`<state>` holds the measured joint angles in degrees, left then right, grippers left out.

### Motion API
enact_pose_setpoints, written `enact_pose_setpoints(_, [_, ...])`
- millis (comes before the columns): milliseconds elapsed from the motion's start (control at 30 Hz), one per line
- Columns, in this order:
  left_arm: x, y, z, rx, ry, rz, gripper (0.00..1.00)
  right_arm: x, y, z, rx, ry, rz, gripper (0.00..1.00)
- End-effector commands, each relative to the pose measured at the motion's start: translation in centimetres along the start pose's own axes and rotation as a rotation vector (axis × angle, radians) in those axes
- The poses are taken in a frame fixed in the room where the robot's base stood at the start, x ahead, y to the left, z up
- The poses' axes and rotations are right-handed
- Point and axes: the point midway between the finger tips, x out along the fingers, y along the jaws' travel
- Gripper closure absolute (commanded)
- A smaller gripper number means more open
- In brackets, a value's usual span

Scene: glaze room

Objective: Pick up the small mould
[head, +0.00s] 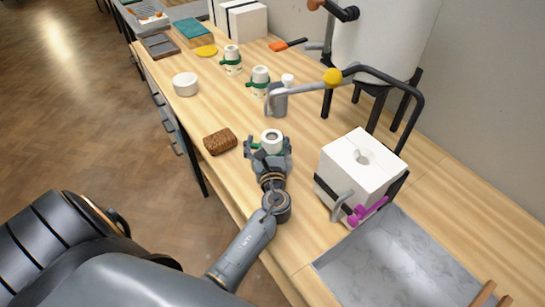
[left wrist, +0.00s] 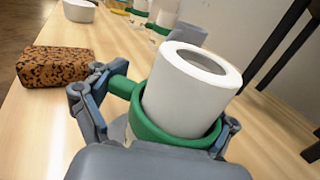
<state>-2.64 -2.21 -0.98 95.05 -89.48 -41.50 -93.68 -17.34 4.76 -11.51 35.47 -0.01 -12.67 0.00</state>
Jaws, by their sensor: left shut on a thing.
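The small mould (head: 272,136) is a white cylinder with a round hole in its top and a green band around it. It stands roughly upright near the front of the wooden bench. In the left wrist view the mould (left wrist: 190,92) fills the middle, with a green tab sticking out to the left. My left gripper (head: 269,146) is shut on it, with one finger on each side at the band. The mould's base is hidden by the gripper, so I cannot tell whether it touches the bench. My right gripper is not in view.
A brown speckled sponge (head: 220,141) lies left of the mould. Two similar green-banded moulds (head: 260,80) (head: 232,60) and a white bowl (head: 185,84) stand farther back. A large strapped white block (head: 358,167) stands right, beside a grey sink (head: 400,262). A bent dark pipe (head: 408,90) arches behind.

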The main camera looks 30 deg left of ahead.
Motion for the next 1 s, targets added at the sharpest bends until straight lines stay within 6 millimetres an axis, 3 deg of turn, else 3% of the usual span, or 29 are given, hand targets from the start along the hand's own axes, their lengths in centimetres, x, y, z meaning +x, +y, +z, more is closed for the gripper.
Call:
enact_pose_setpoints(233, [0.0,0.0,-0.1,0.000,0.001,0.000,0.64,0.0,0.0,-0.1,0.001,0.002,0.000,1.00])
enact_pose_setpoints(267, [0.0,0.0,0.1,-0.001,-0.002,0.000,0.70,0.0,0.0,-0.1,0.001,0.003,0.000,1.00])
enact_pose_setpoints(633, [0.0,0.0,1.0,-0.003,-0.002,0.001,0.71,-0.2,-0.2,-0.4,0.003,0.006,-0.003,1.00])
enact_pose_setpoints(833, [-0.2,0.2,3.9,-0.004,-0.004,0.001,0.71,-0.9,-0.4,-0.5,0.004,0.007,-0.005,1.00])
enact_pose_setpoints(1000, [-3.1,1.8,7.7,-0.005,-0.003,0.001,0.71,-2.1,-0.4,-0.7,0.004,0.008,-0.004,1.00])
